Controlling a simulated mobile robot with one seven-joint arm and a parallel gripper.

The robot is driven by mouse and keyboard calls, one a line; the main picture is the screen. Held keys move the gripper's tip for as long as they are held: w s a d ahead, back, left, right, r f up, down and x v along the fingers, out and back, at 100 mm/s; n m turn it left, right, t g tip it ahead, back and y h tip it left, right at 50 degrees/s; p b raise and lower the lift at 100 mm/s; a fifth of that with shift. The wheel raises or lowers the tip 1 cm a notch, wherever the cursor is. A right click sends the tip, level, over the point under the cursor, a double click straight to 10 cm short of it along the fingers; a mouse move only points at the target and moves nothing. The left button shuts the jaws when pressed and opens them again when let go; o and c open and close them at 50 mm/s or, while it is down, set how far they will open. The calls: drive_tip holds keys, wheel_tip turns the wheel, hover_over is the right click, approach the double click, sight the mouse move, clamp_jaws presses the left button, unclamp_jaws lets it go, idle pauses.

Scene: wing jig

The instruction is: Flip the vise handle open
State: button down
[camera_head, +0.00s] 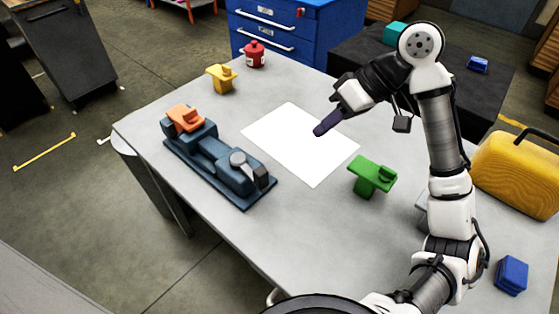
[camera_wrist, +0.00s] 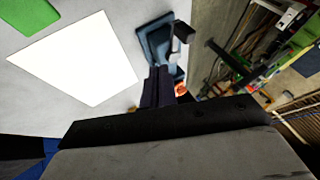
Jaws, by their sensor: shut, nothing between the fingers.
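The dark blue vise (camera_head: 205,152) is on the left part of the grey table, on a flat blue base. Its handle (camera_head: 250,170), grey and black, is at the vise's near right end. An orange piece (camera_head: 185,118) sits at the far end. My gripper (camera_head: 319,131) is shut and empty, above the white sheet, to the right of the vise and apart from it. In the wrist view the shut fingers (camera_wrist: 158,82) partly hide the vise (camera_wrist: 154,42); the handle (camera_wrist: 181,34) shows beyond them.
A white sheet (camera_head: 295,145) lies mid-table. A green piece (camera_head: 371,175) is right of it. A yellow case (camera_head: 518,172) and blue block (camera_head: 511,275) are at right. The table around the vise is clear.

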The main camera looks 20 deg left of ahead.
drive_tip(key=s+a+f+p, duration=0.2)
drive_tip(key=s+a+f, duration=0.3)
drive_tip(key=a+f, duration=0.2)
drive_tip(key=shift+s+a+f+p, duration=0.25)
drive_tip(key=shift+a+f+p, duration=0.1)
drive_tip(key=shift+f, duration=0.15)
drive_tip(key=shift+s, duration=0.2)
idle(0.4)
